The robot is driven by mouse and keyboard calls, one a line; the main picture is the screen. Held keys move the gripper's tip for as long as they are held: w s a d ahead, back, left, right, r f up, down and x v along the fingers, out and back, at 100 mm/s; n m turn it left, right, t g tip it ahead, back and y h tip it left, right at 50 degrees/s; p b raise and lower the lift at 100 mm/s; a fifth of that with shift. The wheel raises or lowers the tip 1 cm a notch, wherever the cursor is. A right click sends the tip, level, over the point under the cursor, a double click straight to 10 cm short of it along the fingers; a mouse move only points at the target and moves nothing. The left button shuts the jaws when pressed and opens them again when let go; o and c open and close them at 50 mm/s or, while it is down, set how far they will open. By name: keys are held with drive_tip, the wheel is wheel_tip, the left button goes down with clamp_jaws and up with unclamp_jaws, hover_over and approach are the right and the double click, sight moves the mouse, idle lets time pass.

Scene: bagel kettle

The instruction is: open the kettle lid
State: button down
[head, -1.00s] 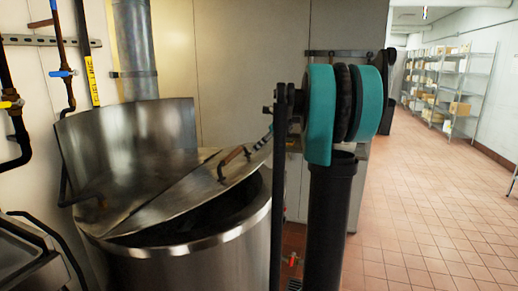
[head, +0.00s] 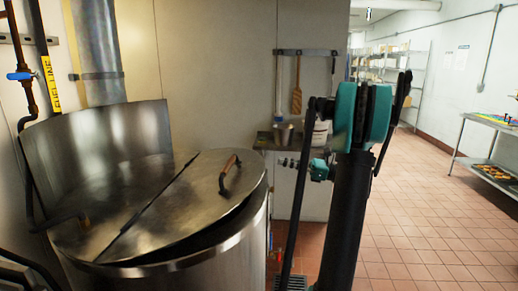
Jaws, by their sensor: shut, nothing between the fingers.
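The large steel kettle (head: 235,262) stands at the left. Its hinged front lid half (head: 190,205) lies almost flat over the opening, tilted slightly up. A narrow dark gap shows between the lid edge and the kettle rim at the front right. The brown lid handle (head: 229,174) sticks up near the right edge and nothing is seen touching it.
A steel splash guard (head: 95,145) stands behind the kettle. A pot (head: 284,135) rests on a counter behind my arm. A metal table (head: 490,150) stands at the far right. The tiled floor (head: 420,230) is clear on the right.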

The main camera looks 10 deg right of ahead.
wheel_tip(320, 180, up, 2)
hover_over(260, 175)
drive_tip(key=shift+w+a+r, duration=0.15)
drive_tip(key=shift+a+r, duration=0.2)
drive_tip(key=shift+r, duration=0.2)
drive_tip(key=shift+w+a+r, duration=0.15)
drive_tip(key=shift+a+r, duration=0.15)
drive_tip(key=shift+r, duration=0.2)
drive_tip(key=shift+w+a+r, duration=0.15)
drive_tip(key=shift+a+r, duration=0.25)
drive_tip(key=shift+r, duration=0.3)
drive_tip(key=shift+f, duration=0.1)
idle(0.4)
